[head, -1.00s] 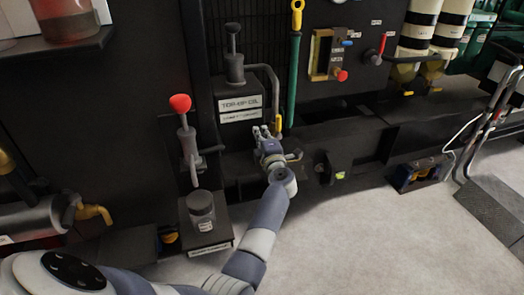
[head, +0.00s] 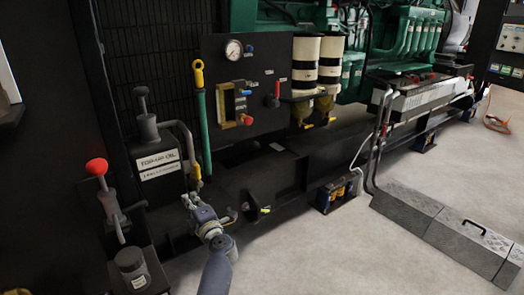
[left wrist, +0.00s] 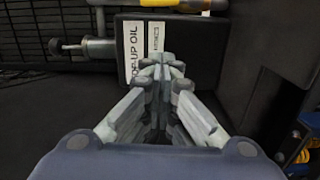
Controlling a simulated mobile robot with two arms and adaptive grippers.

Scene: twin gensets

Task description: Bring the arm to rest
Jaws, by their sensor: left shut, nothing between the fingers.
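My left gripper (head: 191,203) is at the end of my left arm, low in front of the black genset skid and just right of the top-up oil can. It is shut and holds nothing. In the left wrist view its fingers (left wrist: 160,85) meet at the tips, pointing at the black top-up oil can (left wrist: 140,30). The same oil can (head: 160,158) stands in the head view with a pump handle and a curved spout. I cannot tell whether the fingertips touch anything. My right gripper is not in view.
A red-knobbed hand pump (head: 97,168) stands at left with a jar (head: 130,263) before it. A green yellow-ended rod (head: 202,120) hangs by the gauge panel (head: 262,90). The floor (head: 310,255) in front is clear.

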